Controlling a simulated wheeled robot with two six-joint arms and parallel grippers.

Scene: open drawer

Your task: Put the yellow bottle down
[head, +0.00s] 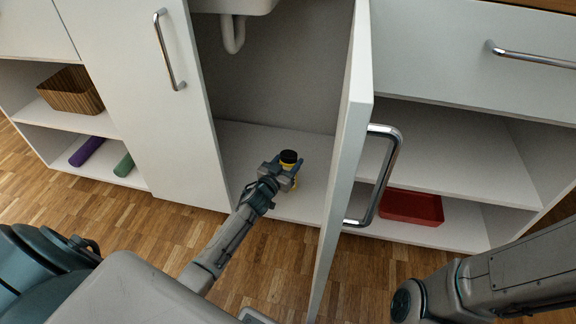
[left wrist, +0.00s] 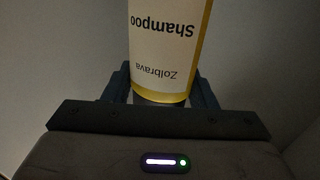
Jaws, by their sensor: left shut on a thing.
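The yellow bottle (head: 289,157) has a dark cap and is inside the open cabinet under the sink. Its pale label with the words "Shampoo" and "Zolbrava" shows upside down in the left wrist view (left wrist: 168,45). My left gripper (head: 286,165) reaches in through the open front and is shut on the bottle, with one finger on each side of it in the left wrist view (left wrist: 162,95). The bottle looks about upright in the head view. I cannot tell whether its base touches the cabinet floor (head: 252,142). My right gripper is out of view.
The open cabinet door (head: 345,150) stands just right of my left arm, with a metal handle (head: 388,175). A white drain pipe (head: 233,36) hangs above. A red tray (head: 412,207) sits on the right lower shelf; a woven basket (head: 72,91) is at left. The cabinet floor around the bottle is clear.

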